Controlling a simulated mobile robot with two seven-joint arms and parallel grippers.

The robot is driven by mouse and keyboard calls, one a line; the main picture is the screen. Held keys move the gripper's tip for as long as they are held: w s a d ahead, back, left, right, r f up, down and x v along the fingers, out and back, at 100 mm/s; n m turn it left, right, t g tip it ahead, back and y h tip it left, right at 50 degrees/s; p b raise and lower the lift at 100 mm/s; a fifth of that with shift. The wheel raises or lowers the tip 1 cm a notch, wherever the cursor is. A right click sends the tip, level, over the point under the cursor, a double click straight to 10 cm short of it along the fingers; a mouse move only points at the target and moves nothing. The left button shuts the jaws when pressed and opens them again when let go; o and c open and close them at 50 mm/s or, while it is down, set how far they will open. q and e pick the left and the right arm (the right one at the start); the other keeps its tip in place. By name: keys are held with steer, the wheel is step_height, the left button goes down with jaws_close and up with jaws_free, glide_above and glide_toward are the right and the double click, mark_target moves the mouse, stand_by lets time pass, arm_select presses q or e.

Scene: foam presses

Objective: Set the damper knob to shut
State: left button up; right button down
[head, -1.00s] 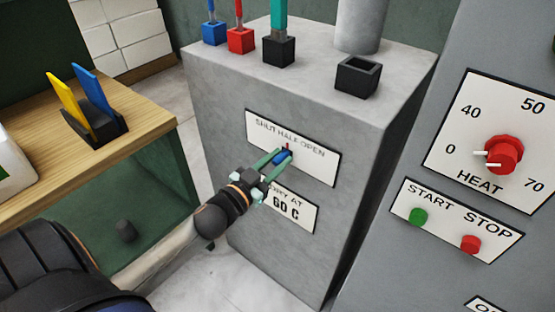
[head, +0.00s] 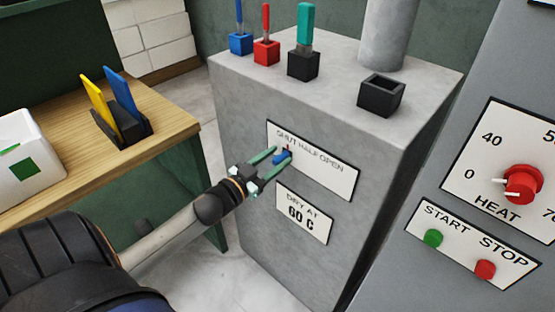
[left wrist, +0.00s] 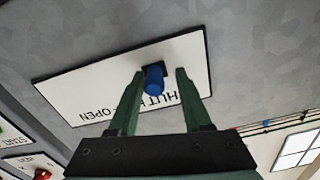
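The damper knob (head: 281,158) is small and blue, on the white SHUT HALF OPEN plate (head: 335,177) on the front of the grey press. A small red mark shows just above it, under the lettering. My left gripper (head: 280,154) is open, with one green finger on each side of the knob. In the left wrist view the knob (left wrist: 154,80) stands between the fingertips, with gaps on both sides. The plate (left wrist: 60,95) appears upside down there, and one finger covers part of its lettering. I cannot tell the knob's exact setting. My right gripper is not in view.
A DRY AT 60 C plate (head: 304,214) is below the knob. To the right are a red HEAT knob (head: 522,184), a green START button (head: 432,238) and a red STOP button (head: 485,269). A wooden table (head: 60,180) stands at the left.

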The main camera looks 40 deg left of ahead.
arm_select(q)
steer(key=shift+o, duration=0.5)
steer(key=shift+d, duration=0.1)
steer(key=shift+s, duration=0.2)
steer(key=s+a, duration=0.1)
steer(key=s, duration=1.1)
steer(key=s+d+f+g+p, duration=0.3)
steer(key=d+f, duration=0.4)
steer(key=d, duration=0.3)
steer(key=s+d+f+n+g+h+p, duration=0.1)
steer(key=s+d+f+g+p, duration=0.3)
steer(key=d+f, duration=0.4)
steer(key=shift+s+d+f+g, duration=0.25)
steer(key=shift+s+d+g, duration=0.25)
steer(key=shift+d+g, duration=0.55)
